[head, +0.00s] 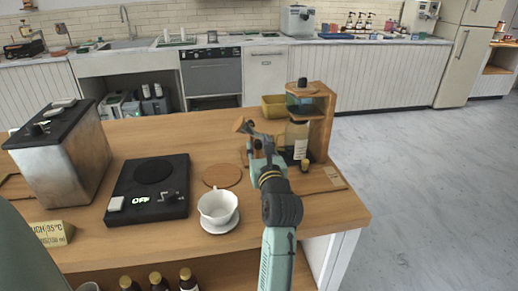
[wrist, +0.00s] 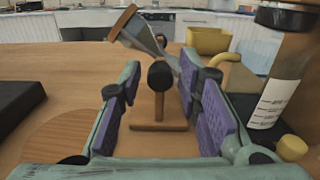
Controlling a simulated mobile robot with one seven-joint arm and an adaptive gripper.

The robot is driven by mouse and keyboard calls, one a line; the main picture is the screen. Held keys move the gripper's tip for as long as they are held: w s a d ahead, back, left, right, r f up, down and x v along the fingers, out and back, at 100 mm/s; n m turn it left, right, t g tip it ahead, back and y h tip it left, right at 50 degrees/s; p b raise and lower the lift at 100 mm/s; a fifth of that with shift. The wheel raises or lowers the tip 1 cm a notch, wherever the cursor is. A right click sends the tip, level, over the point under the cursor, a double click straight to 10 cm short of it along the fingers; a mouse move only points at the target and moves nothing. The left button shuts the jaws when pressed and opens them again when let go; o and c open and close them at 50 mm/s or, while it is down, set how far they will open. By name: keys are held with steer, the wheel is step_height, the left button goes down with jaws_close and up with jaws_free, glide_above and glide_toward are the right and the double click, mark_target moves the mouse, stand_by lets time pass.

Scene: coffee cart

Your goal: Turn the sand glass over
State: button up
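The sand glass (wrist: 142,36) sits tilted on its wooden stand (wrist: 160,127), its wooden end cap at the upper left and its body sloping down to the right. Its lower end is partly hidden behind my right finger. A black round knob (wrist: 160,75) on the stand faces me. In the head view the wooden end cap of the sand glass (head: 239,125) shows just left of my gripper (head: 263,143). In the wrist view my gripper (wrist: 162,80) is open, with purple pads either side of the knob and a gap between them.
A wooden coffee stand (head: 321,125) with a labelled bottle (head: 298,140) is close on the right. A yellow container (head: 273,106) stands behind. A white cup (head: 217,206), black scale (head: 148,188) and metal machine (head: 62,160) are to the left.

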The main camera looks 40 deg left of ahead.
steer(key=shift+o, duration=0.5)
steer(key=shift+f, duration=0.1)
steer(key=shift+d, duration=0.15)
steer(key=v, duration=1.1)
steer(key=shift+s+d, duration=0.25)
steer(key=shift+d, duration=0.05)
